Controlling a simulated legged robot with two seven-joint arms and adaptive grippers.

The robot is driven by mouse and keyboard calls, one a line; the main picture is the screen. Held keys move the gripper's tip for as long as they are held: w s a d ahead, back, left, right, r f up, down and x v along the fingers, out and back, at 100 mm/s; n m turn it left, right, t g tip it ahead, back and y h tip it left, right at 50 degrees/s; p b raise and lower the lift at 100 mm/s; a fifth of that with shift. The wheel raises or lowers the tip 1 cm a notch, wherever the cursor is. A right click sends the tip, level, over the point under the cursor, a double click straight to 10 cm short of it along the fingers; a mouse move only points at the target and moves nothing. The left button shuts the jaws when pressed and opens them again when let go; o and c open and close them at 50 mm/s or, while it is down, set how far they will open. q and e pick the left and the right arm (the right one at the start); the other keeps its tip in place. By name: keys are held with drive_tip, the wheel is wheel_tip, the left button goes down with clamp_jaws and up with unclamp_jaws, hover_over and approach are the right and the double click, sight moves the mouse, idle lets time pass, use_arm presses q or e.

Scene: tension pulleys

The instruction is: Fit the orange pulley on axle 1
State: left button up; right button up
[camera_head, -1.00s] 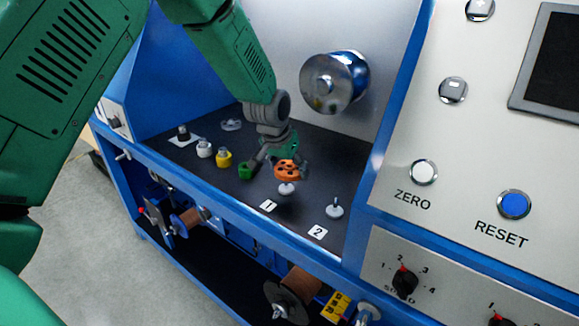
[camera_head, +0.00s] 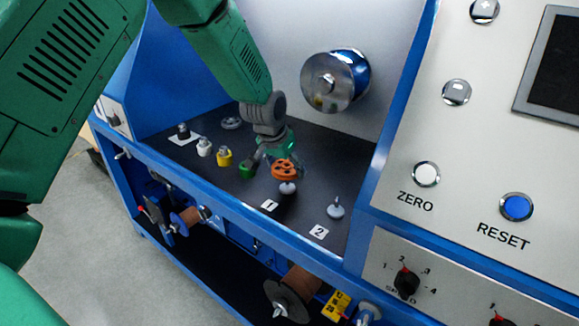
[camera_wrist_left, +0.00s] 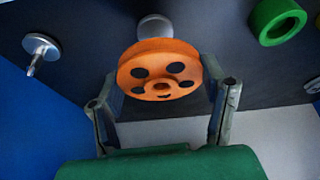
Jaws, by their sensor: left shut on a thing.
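The orange pulley (camera_head: 284,170), a round disc with dark holes, is held between the fingers of my left gripper (camera_head: 272,166). The wrist view shows the pulley (camera_wrist_left: 160,72) between the two fingers of the gripper (camera_wrist_left: 163,98). Axle 1, by the "1" label, shows as a pale round base (camera_head: 288,188) just below the pulley. In the wrist view its base (camera_wrist_left: 155,27) shows partly behind the pulley. The pulley covers its pin, so I cannot tell whether the pin is in the hole. My right gripper is not in view.
Axle 2 (camera_head: 335,209) stands bare to the right. A green pulley (camera_head: 246,171) lies close left of the gripper, with a yellow (camera_head: 224,157) and a white one (camera_head: 204,147) farther left. A large metal drum (camera_head: 335,80) sticks out from the back wall.

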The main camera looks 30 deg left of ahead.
use_arm(q)
drive_tip(key=shift+a, duration=0.1)
drive_tip(key=shift+d, duration=0.3)
drive_tip(key=shift+d+f, duration=0.2)
drive_tip(key=shift+d, duration=0.05)
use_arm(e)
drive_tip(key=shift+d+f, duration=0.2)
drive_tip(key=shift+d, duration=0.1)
use_arm(q)
drive_tip(key=shift+a, duration=0.15)
drive_tip(key=shift+a, duration=0.15)
drive_tip(key=shift+a+r, duration=0.1)
drive_tip(key=shift+a, duration=0.2)
drive_tip(key=shift+r+p, duration=0.1)
drive_tip(key=shift+p, duration=0.3)
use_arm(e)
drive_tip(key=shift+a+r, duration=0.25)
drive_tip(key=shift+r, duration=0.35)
use_arm(q)
drive_tip(key=shift+d, duration=0.15)
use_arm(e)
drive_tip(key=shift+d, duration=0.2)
